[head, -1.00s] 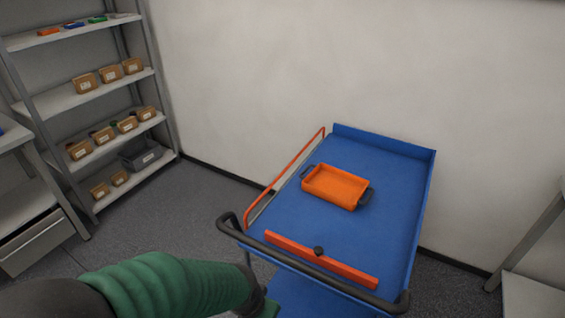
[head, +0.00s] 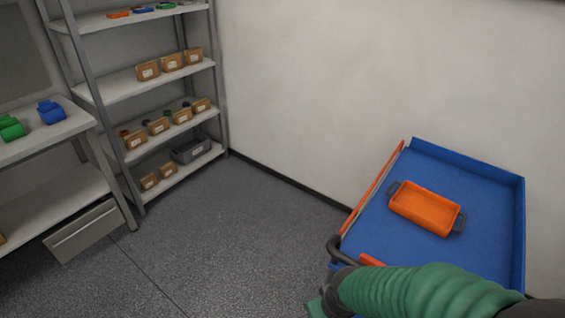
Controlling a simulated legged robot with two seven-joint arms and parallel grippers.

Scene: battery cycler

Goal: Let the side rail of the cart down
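The cart (head: 480,172) has a blue top and stands at the right against the wall. Its thin orange side rail (head: 378,185) runs along the left edge of the top and looks upright. The near end of the rail is close to the dark push handle (head: 335,246). A green-sleeved arm comes in from the lower right, so I take it for my right one, and covers the cart's near side. A green part at its end shows at the bottom edge, left of the cart; no fingers can be made out. My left gripper is not in view.
An orange tray (head: 425,208) with dark handles sits on the cart top. An orange bar (head: 371,260) at the front is mostly hidden by the arm. Shelves with boxes (head: 148,71) and a bench (head: 75,118) stand left. The floor (head: 230,240) between is clear.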

